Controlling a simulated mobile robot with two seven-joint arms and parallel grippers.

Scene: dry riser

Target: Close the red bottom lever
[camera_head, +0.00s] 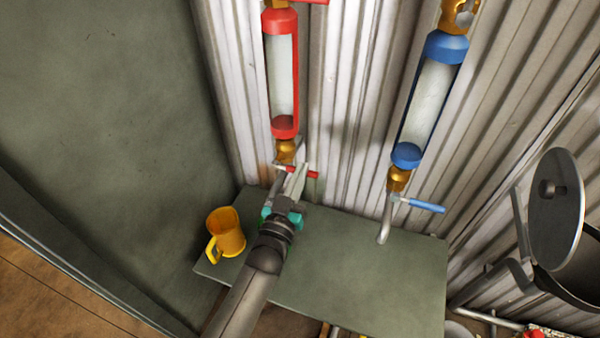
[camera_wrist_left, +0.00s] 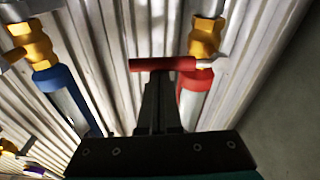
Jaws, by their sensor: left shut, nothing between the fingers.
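The red bottom lever (camera_head: 312,174) sticks out to the right below the red-framed sight tube (camera_head: 282,75), at its brass valve (camera_head: 286,150). In the left wrist view the lever (camera_wrist_left: 162,64) lies crosswise just past my fingertips. My left gripper (camera_head: 299,174) is shut and empty, its tips at the lever and overlapping it in the head view. Whether they touch it I cannot tell. My right gripper is out of view.
A blue-framed tube (camera_head: 430,95) with a blue lever (camera_head: 425,206) stands to the right. A yellow mug (camera_head: 226,235) sits on the left of the grey-green table (camera_head: 370,285). A round grey disc (camera_head: 555,210) is at far right. The table's middle right is clear.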

